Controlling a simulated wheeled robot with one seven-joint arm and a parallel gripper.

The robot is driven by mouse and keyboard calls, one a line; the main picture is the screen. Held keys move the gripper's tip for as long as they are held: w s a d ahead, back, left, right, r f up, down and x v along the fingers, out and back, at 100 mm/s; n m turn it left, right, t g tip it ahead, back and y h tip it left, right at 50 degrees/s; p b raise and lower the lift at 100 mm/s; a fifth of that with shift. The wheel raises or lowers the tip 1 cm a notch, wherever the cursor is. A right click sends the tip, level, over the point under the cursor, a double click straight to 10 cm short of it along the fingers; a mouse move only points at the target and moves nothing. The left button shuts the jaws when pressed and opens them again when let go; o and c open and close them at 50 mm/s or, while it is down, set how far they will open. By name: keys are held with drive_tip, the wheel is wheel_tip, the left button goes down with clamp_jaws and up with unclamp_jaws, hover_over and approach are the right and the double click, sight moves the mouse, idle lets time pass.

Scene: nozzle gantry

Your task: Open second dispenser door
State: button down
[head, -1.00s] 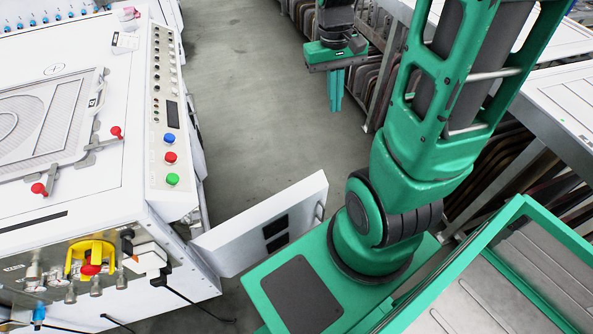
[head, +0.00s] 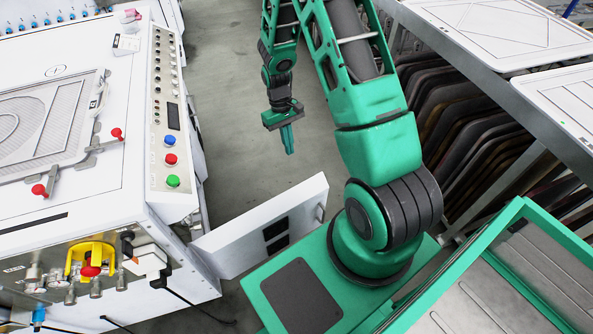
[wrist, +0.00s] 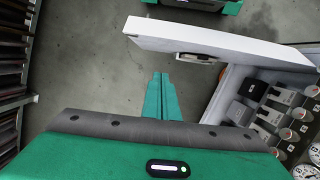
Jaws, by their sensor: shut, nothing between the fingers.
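A white door (head: 268,228) stands swung out from the near side of the white machine (head: 150,240) in the head view. It has dark slots on its face and a small handle at its free edge. In the wrist view a white door (wrist: 225,42), seemingly the same one, stands open with a dark recess on its side. An open compartment (wrist: 265,105) with valves and gauges lies beside it. My gripper (head: 289,150) points down over the aisle, beyond the door and apart from it. Its fingers also show in the wrist view (wrist: 162,80), shut and empty.
A control panel with coloured buttons (head: 171,158) lines the machine's right edge. A rack of dark panels (head: 465,110) stands on the right. Open grey floor (head: 225,95) lies between them. Cables hang at the machine's lower front.

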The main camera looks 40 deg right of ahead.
drive_tip(key=s+f, duration=0.6)
drive_tip(key=f, duration=0.3)
drive_tip(key=shift+s+a+f, duration=0.15)
drive_tip(key=shift+s+f, duration=0.05)
drive_tip(key=shift+f, duration=0.15)
